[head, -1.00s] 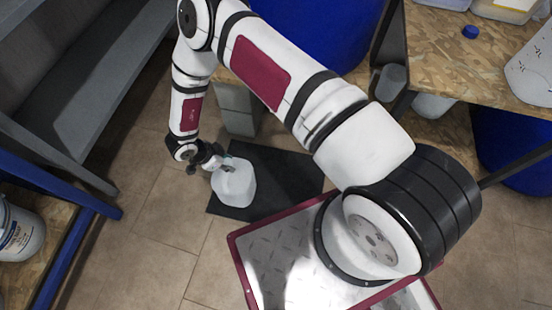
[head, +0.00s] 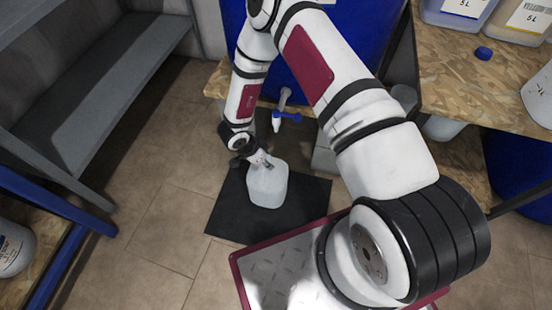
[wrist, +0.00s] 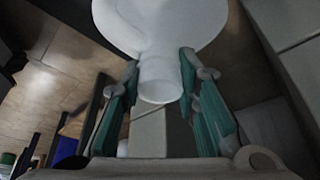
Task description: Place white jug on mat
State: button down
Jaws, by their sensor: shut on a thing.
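The white jug (head: 268,186) is over the middle of the black mat (head: 228,222) in the head view. It looks upright; whether its base touches the mat cannot be told from this angle. My gripper (head: 264,162) is at the jug's top and shut on it. In the wrist view the white jug (wrist: 160,78) shows its pale neck between the two green-padded fingers of my gripper (wrist: 160,98). The jug's far side and underside are hidden.
A blue drum (head: 340,70) with a blue-handled tap (head: 285,115) stands behind the mat. A grey shelf unit (head: 90,100) is on the left. A wooden bench (head: 470,95) with containers and a blue cap (head: 484,53) is at right. Tiled floor (head: 150,230) lies clear left of the mat.

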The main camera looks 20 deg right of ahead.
aim_at(276, 164)
jog(key=d, duration=0.3)
jog(key=d+b, duration=0.1)
jog(key=shift+w+d+f, duration=0.1)
jog(key=shift+w+d, duration=0.05)
jog(key=shift+w, duration=0.1)
jog(key=shift+a+f+b, duration=0.2)
jog(key=shift+f+b, duration=0.25)
jog(key=shift+f, duration=0.2)
jog(key=shift+f, duration=0.15)
jog(key=c, duration=1.2)
grip_release()
